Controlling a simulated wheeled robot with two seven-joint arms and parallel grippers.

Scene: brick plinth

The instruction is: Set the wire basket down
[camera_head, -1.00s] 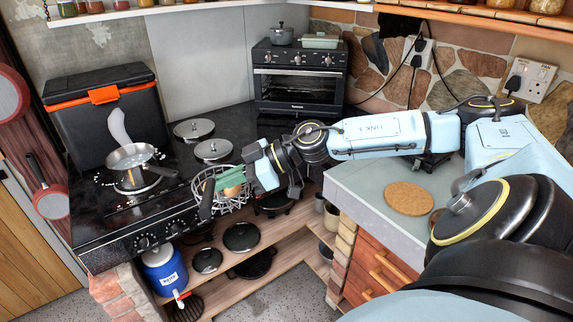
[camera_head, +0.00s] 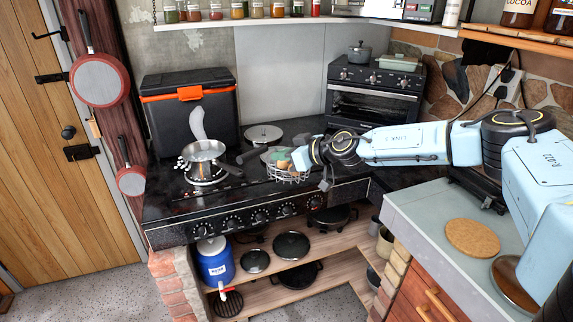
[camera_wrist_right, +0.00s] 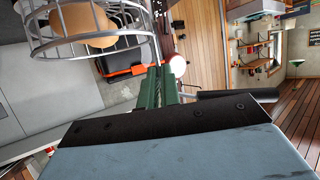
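The wire basket (camera_head: 288,175) hangs from my right gripper (camera_head: 281,157) over the front right of the black stove top (camera_head: 195,212) in the head view. Brown eggs show inside it. The green fingers are close together on its dark handle (camera_head: 251,156). In the right wrist view the basket (camera_wrist_right: 130,42) with an egg is at top left, the fingers (camera_wrist_right: 159,88) are at the centre, and the dark handle (camera_wrist_right: 238,94) sticks out to the right. I cannot tell whether the basket touches the surface. My left gripper is out of view.
A steel pan (camera_head: 203,152) stands on the left burner. A round lid (camera_head: 263,133) lies behind the basket. A black cool box (camera_head: 190,105) and a small oven (camera_head: 372,95) stand at the back. A cork mat (camera_head: 473,238) lies on the grey counter (camera_head: 425,212).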

